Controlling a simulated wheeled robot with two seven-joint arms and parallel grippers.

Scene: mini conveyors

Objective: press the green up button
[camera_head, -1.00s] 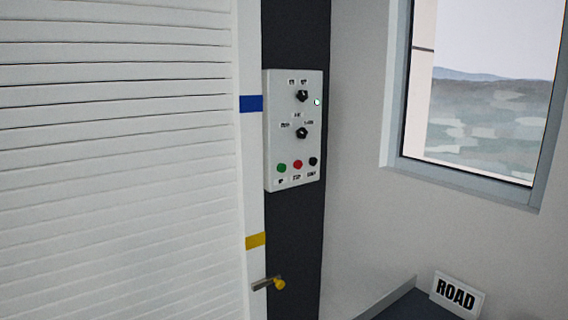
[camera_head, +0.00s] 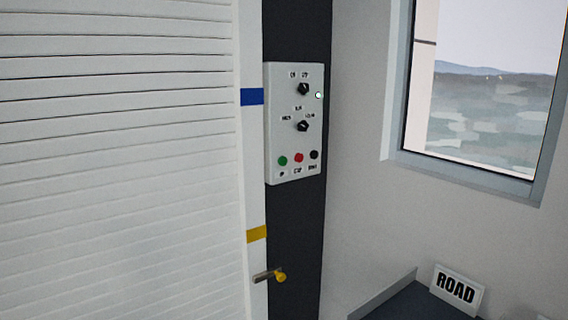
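A pale control box (camera_head: 312,150) is mounted on a dark vertical panel, right of the white slatted shutter. The green up button (camera_head: 282,160) is at the lower left of the box, with a small label under it. A red button (camera_head: 299,157) and a black button (camera_head: 314,154) are in the same row to its right. Two black rotary knobs are above, an upper one (camera_head: 304,89) and a lower one (camera_head: 303,126). A small light (camera_head: 319,95) glows pale green at the box's right edge. Neither of my grippers shows in this view.
The white slatted shutter (camera_head: 120,160) fills the left side. A handle with a yellow knob (camera_head: 280,277) sticks out below the box. A ROAD sign (camera_head: 456,290) stands on a dark surface at lower right. A window (camera_head: 480,95) is at upper right.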

